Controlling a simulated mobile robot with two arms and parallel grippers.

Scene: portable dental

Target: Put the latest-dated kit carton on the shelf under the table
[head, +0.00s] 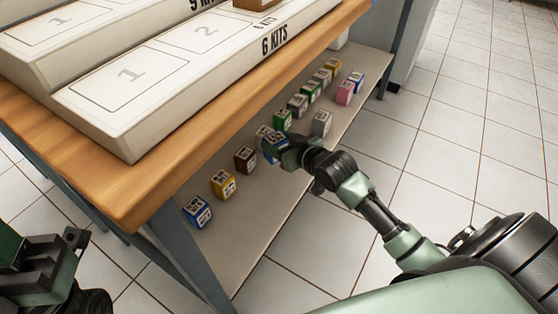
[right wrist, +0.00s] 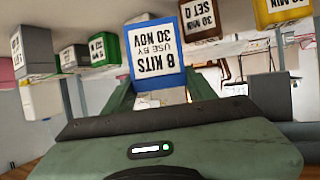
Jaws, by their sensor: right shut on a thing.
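My right gripper (head: 281,149) reaches under the table to the lower shelf (head: 240,250). It is shut on a blue carton (head: 272,145) with a white label. In the right wrist view this blue carton (right wrist: 156,50) sits between the fingers, and its upside-down label reads "8 KITS USE BY 30 NOV". In the head view it is at shelf level among other cartons; I cannot tell whether it touches the shelf. My left gripper (head: 72,240) is at the lower left, away from the cartons, and its jaw opening is unclear.
Several cartons line the shelf, including another blue one (head: 197,212), a yellow (head: 222,184), a brown (head: 245,160), a green (head: 282,120), a grey (head: 320,122) and a pink one (head: 345,92). Above, the wooden tabletop (head: 125,200) bears stepped white trays marked "6 KITS" (head: 130,140).

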